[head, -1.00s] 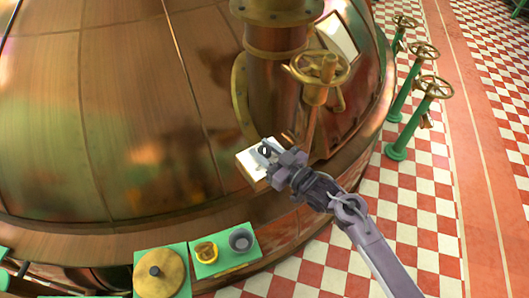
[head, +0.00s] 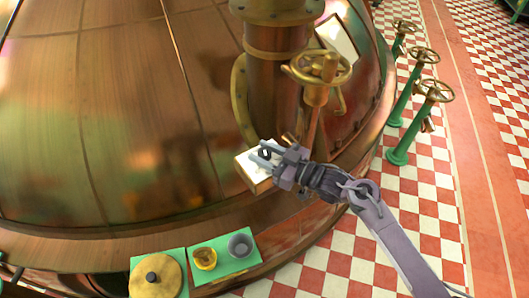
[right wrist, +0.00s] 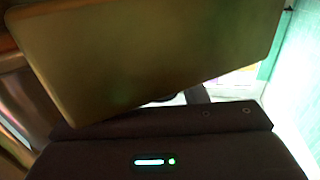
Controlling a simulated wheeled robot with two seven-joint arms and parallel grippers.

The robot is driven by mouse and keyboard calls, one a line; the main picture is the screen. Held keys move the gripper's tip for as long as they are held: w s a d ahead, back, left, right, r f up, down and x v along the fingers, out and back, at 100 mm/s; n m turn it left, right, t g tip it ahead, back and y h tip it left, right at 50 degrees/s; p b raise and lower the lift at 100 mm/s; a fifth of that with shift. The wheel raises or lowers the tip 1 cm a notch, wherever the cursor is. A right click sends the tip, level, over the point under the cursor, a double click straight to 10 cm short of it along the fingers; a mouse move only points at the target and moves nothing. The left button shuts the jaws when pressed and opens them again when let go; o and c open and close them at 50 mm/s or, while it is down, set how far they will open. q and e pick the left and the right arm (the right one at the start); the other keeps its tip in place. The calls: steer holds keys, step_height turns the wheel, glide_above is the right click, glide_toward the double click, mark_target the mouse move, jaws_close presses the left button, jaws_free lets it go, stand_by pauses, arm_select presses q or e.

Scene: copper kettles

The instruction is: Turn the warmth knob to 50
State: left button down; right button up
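A small dark knob (head: 265,153) shows on the white face of a brass-edged box (head: 247,172) in the middle of the head view; I take it for the warmth knob. My right gripper (head: 264,154) is at this face, with its two fingers apart and the dark knob seemingly between them. I cannot tell whether the fingers touch it. No scale or number is readable. In the right wrist view a large brass-coloured plate (right wrist: 160,55) fills the top and hides the knob and fingertips. My left gripper is not in view.
A copper kettle (head: 110,110) fills the left. A brass handwheel (head: 318,68) on a copper pipe stands just behind the box. Green valve posts (head: 405,140) stand right.

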steer(key=shift+o, duration=1.4)
steer(key=b+v, duration=0.2)
steer(key=v, duration=0.5)
steer(key=shift+s+d, duration=0.2)
steer(key=shift+d, duration=0.1)
